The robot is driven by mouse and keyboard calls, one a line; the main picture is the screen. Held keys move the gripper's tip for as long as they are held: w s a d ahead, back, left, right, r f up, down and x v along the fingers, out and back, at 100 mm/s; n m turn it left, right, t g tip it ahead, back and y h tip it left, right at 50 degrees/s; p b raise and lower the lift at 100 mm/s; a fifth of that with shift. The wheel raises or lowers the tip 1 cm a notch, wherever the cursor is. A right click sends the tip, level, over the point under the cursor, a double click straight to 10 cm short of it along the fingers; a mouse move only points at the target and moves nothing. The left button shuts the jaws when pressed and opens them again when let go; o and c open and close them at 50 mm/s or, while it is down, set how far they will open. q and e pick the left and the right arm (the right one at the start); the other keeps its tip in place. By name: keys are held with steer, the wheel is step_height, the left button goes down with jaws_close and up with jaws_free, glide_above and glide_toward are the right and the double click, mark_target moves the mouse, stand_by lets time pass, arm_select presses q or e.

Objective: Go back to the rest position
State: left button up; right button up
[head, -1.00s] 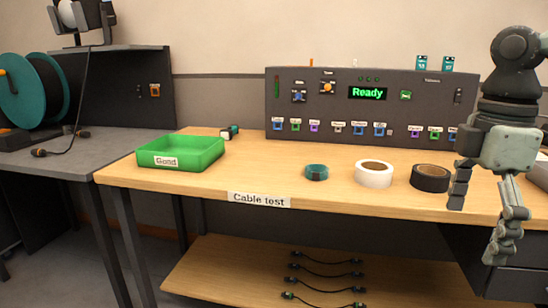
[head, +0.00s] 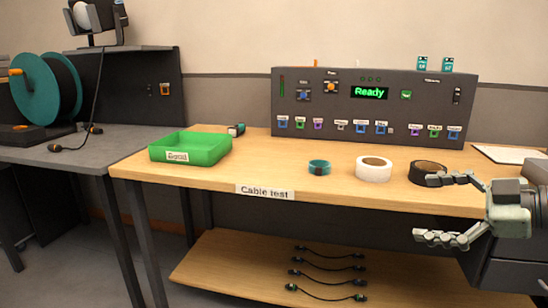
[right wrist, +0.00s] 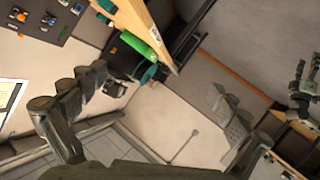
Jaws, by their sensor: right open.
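My right gripper (head: 424,208) is open and empty in the head view, at the right, in front of the table's front edge. Its two fingers point left and are spread apart. The upper fingertip overlaps the black tape roll (head: 428,167) in the picture; I cannot tell any contact. In the right wrist view, one finger shows large at the left, with nothing held. A dark jointed shape (right wrist: 300,75) at the right edge of that view looks like part of my left arm; its jaws are too small to read. My left gripper is not in the head view.
The wooden table (head: 215,180) holds a green tray (head: 190,158), a teal roll (head: 319,168), a white roll (head: 373,170) and a dark control panel (head: 340,85) reading "Ready". Several cables lie on the lower shelf (head: 225,265). A grey bench (head: 70,153) stands left.

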steer(key=w+d+f+m+t+h, duration=0.2)
steer(key=d+f+m+t+h, duration=0.55)
steer(key=d+f, duration=0.35)
steer(key=s+d+f+m+g+h, duration=0.2)
steer(key=s+d+f+m+h, duration=0.25)
steer(key=f, duration=0.55)
steer(key=s+a+f+m+g+h+p, duration=0.1)
steer(key=s+a+f+g, duration=0.25)
steer(key=s+f, duration=0.5)
steer(key=s+a+f+m+g+h, duration=0.1)
steer(key=s+a+f+g, duration=0.3)
steer(key=f, duration=0.7)
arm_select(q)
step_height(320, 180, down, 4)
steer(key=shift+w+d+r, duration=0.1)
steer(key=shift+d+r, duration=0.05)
arm_select(e)
steer(key=s+a+f+g+y, duration=0.2)
steer(key=s+a+f+g, duration=0.2)
steer(key=s+a, duration=0.4)
steer(key=shift+s+a+f+n+g, duration=0.3)
steer(key=shift+s+a+f+n, duration=0.1)
steer(key=shift+s+f, duration=0.15)
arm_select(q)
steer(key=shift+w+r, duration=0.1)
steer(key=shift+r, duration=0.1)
arm_select(e)
steer(key=shift+w, duration=0.1)
